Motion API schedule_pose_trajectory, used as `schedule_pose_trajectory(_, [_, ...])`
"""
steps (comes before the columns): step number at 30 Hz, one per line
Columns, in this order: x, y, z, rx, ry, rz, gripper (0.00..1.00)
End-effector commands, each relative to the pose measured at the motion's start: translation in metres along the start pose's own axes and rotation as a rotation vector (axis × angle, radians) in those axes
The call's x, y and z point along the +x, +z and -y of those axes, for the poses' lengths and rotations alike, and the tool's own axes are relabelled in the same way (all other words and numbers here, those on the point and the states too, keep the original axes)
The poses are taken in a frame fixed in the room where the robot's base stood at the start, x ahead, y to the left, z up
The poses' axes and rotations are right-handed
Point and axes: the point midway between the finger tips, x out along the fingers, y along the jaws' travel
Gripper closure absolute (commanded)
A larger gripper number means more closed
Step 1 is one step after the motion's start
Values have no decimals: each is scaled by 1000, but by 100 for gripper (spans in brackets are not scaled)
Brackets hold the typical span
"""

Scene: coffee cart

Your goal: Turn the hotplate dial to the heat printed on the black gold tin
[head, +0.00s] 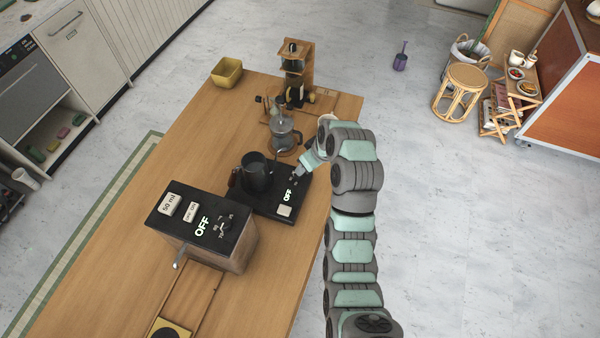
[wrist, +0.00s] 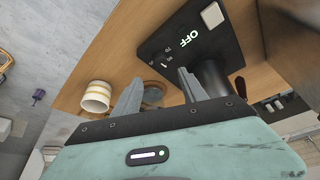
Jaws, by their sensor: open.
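The black hotplate (head: 262,206) lies on the wooden cart, with a dark pitcher (head: 257,175) on it. Its display glows OFF in both views, and in the wrist view it shows on the hotplate panel (wrist: 215,50). Small pale heat marks (wrist: 160,52) ring the dial area; the dial is dark and hard to make out. My gripper (head: 299,176) is open and empty over the hotplate's right far edge, beside the dial area. In the wrist view its fingers (wrist: 158,95) are spread apart. I cannot make out the black gold tin or its print for certain.
A black-topped box (head: 205,222) with its own OFF display and a dial stands in front of the hotplate. A glass server (head: 284,138), a wooden brewer stand (head: 297,60) and a yellow bin (head: 227,72) are behind. A white, yellow-banded cup (wrist: 97,95) stands near the cart edge.

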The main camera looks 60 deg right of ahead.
Motion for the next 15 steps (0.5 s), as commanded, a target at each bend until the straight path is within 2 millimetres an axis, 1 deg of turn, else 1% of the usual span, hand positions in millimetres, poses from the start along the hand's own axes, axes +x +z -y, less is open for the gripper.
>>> schedule_pose_trajectory(1, [8, 1, 1, -1, -2, 0, 50])
schedule_pose_trajectory(5, [32, 3, 1, 0, -2, 3, 50])
schedule_pose_trajectory(6, [32, 1, 1, 1, -3, 6, 50])
schedule_pose_trajectory(9, [52, 2, 2, 0, -5, 9, 50])
schedule_pose_trajectory(15, [82, 0, 1, 1, -1, 4, 50])
